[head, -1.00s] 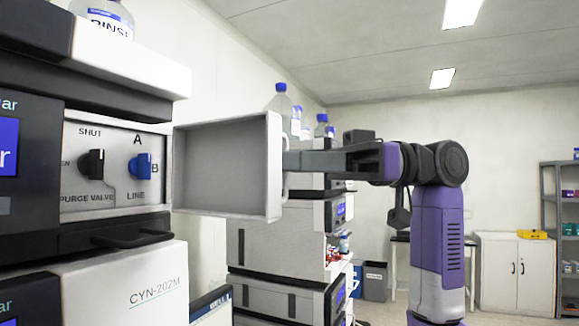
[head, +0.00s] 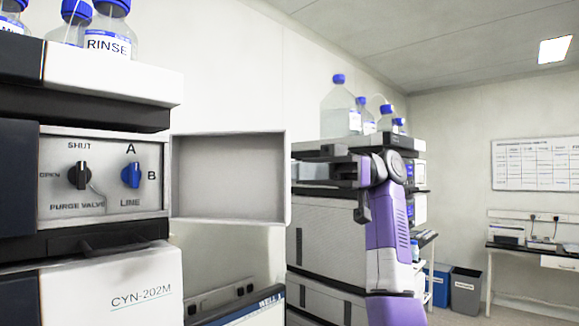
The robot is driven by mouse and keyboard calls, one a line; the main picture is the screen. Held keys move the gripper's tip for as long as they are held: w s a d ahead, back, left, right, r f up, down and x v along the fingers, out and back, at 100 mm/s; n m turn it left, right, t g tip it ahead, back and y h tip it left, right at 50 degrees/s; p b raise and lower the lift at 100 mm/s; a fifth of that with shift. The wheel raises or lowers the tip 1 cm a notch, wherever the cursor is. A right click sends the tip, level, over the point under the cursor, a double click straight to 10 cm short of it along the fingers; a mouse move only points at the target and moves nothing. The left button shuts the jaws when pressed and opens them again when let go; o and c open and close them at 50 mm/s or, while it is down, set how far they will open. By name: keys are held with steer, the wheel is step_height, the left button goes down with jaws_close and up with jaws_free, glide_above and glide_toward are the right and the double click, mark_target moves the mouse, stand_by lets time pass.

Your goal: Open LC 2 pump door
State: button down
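The pump door (head: 228,178) of the CYN-202M unit (head: 112,287) stands swung open to the right, its hollow grey inner side facing me. The uncovered panel (head: 105,205) shows a black purge valve knob (head: 79,175) turned to SHUT or nearly so, and a blue line knob (head: 131,175) between A and B. My gripper (head: 296,170) is at the right edge of the door, behind or beside it. Its fingertips and the door's handle are hidden, so I cannot tell whether they touch.
A RINSE bottle (head: 107,32) and other bottles stand on top of the near stack. A second stack (head: 335,240) with bottles on top stands behind my arm. Bins (head: 466,290) and a desk (head: 530,252) are at the far right.

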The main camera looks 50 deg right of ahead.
steer(key=shift+w+f+g, duration=0.25)
steer(key=shift+g, duration=0.15)
steer(key=c, duration=1.6)
jaws_free()
steer(key=shift+w+a, duration=0.15)
steer(key=d, duration=0.2)
steer(key=d+b, duration=0.1)
steer(key=d, duration=0.2)
steer(key=s+d, duration=0.1)
steer(key=d, duration=0.2)
steer(key=shift+r+b, duration=0.1)
steer(key=shift+b, duration=0.3)
